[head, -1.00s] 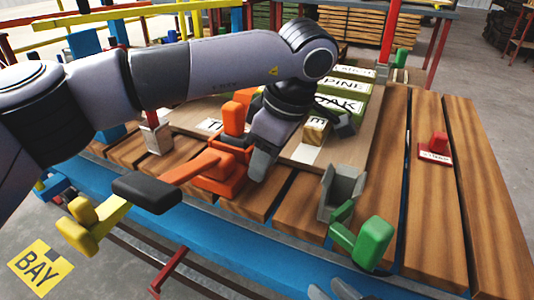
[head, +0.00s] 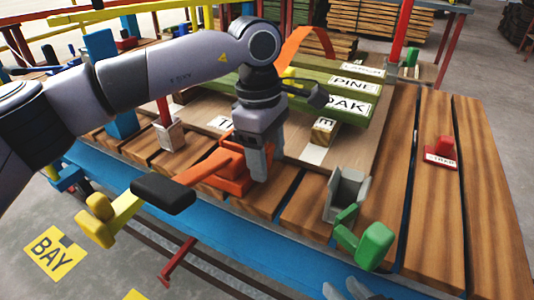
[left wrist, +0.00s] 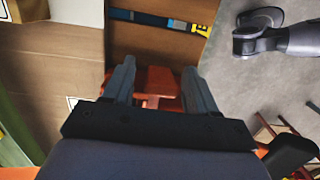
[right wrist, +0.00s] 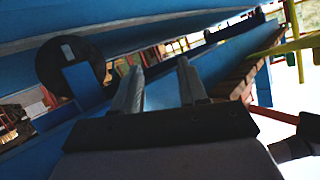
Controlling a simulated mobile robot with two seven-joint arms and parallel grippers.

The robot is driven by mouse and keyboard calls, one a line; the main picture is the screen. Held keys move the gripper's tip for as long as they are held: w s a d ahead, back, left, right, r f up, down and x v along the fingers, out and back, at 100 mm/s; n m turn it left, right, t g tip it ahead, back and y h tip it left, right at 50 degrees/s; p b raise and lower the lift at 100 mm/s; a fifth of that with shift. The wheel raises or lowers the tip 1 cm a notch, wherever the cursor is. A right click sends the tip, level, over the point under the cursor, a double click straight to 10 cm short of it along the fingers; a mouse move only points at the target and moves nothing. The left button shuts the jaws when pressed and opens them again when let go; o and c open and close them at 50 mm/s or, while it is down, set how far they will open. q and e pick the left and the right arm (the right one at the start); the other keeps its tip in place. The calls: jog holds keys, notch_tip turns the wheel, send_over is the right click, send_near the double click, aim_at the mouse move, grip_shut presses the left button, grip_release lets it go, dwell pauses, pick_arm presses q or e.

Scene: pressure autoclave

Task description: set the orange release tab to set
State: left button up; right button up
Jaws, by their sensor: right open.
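The orange mechanism (head: 232,172) sits on the wooden slats near the blue front edge. An orange arm (head: 200,170) runs from it towards a black grip (head: 163,194). My left gripper (head: 260,165) points down at the mechanism's right side and hides part of it. In the left wrist view, the fingers of my left gripper (left wrist: 160,80) stand apart, with orange parts (left wrist: 157,84) between and beyond them. I cannot tell whether they touch, and the tab's position is not readable. My right gripper (right wrist: 160,70) is open and empty, low at the front in the head view (head: 345,290).
A green board marked PINE and OAK (head: 320,100) lies behind my left gripper. A grey bracket (head: 346,192) and a green lever (head: 365,245) stand to the right. A red block (head: 442,150) is farther right. A yellow handle (head: 105,218) sticks out at the front left.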

aim_at(266, 147)
pick_arm(q)
jog(key=shift+r, duration=0.1)
jog(key=shift+r, duration=0.3)
jog(key=r, duration=0.2)
jog(key=r+p, duration=0.1)
jog(key=r, duration=0.1)
jog(key=r+p, duration=0.1)
jog(key=r, duration=0.1)
jog(key=shift+w+a, duration=0.15)
jog(key=shift+a, duration=0.15)
jog(key=shift+r, duration=0.2)
pick_arm(e)
jog(key=shift+s+d+r+n+h, duration=0.15)
jog(key=shift+s+d+h, duration=0.1)
jog(key=shift+d, duration=0.25)
jog(key=shift+s+d+n+h, duration=0.15)
jog(key=shift+d+h, duration=0.1)
jog(key=shift+d, duration=0.25)
pick_arm(q)
jog(key=shift+a, duration=0.1)
pick_arm(e)
jog(key=shift+a+r, duration=0.1)
